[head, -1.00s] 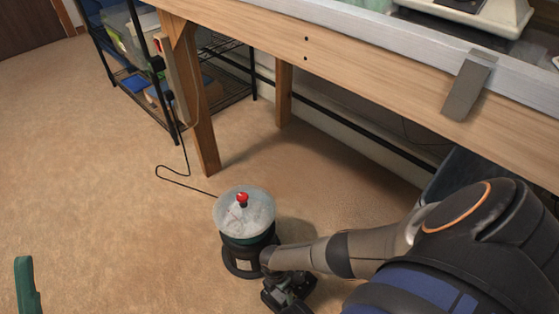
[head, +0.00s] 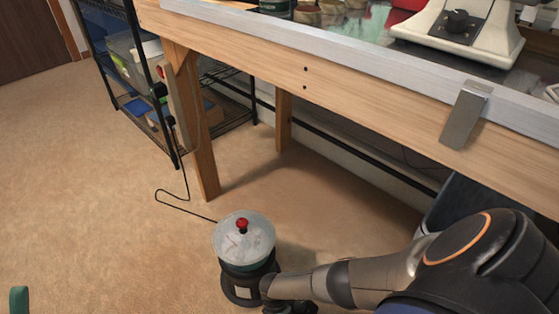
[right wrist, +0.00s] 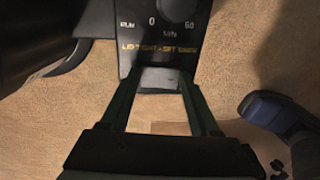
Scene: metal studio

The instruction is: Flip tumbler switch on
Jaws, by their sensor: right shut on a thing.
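The tumbler (head: 244,243) stands upright on the floor, with a clear domed lid, a red knob (head: 242,224) on top and a dark base. In the right wrist view its black control panel (right wrist: 128,50) shows a dial (right wrist: 180,8) and printed lettering. My right gripper (right wrist: 160,88) is at the panel's lower end, with its two fingers either side of a grey part there, shut on it. I cannot tell whether this grey part is the switch. In the head view the right gripper (head: 290,306) is low beside the tumbler's base, cut by the frame edge.
A wooden workbench (head: 330,85) with a metal edge overhangs behind the tumbler. Its leg (head: 207,165) and a black wire shelf (head: 165,120) stand at the left. A black cord (head: 180,203) runs along the floor to the tumbler. A green object (head: 19,300) is at lower left. Floor at left is clear.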

